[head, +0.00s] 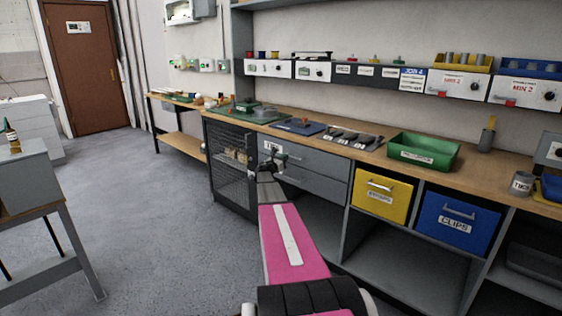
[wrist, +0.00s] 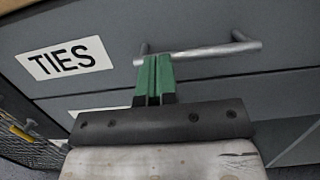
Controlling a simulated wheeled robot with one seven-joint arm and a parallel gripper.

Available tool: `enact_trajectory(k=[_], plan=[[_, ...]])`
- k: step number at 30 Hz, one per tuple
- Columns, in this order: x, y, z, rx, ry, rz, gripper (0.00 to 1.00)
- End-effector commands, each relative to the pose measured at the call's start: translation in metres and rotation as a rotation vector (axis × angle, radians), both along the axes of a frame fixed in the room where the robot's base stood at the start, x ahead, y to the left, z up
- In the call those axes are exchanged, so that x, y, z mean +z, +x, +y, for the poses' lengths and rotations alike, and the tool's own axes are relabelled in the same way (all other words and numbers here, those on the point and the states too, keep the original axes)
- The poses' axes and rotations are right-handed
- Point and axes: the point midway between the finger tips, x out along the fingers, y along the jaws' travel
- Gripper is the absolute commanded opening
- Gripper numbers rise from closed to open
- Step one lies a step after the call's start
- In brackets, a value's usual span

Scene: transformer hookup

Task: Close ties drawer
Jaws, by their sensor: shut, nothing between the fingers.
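The ties drawer is the upper grey drawer (head: 310,160) under the bench, with its front looking about flush with the cabinet in the head view. In the wrist view its grey front (wrist: 215,25) fills the top, with a white TIES label (wrist: 64,60) on the left and a metal bar handle (wrist: 205,52) on the right. My gripper (head: 274,157) is in front of the drawer's left part. In the wrist view its green fingers (wrist: 156,60) are shut together and empty, just below the handle's left end. I cannot tell whether the fingertips touch the drawer.
A second grey drawer (head: 318,184) lies just below. To the right are a yellow bin (head: 382,196) and a blue CLIPS bin (head: 457,222). A mesh-front cabinet (head: 232,174) stands to the left. The floor (head: 160,220) on the left is clear up to a grey table (head: 50,235).

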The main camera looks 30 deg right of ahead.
Motion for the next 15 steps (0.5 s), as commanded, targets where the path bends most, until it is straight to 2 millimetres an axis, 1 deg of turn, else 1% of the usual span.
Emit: enact_trajectory(k=[1, 3, 15], plan=[[0.0004, 0.0025, -0.0050, 0.000, 0.000, 0.000, 0.00], [0.0006, 0.0032, -0.0064, 0.000, 0.000, 0.000, 0.00], [0.0013, 0.0050, -0.0095, -0.001, -0.002, -0.001, 0.00]])
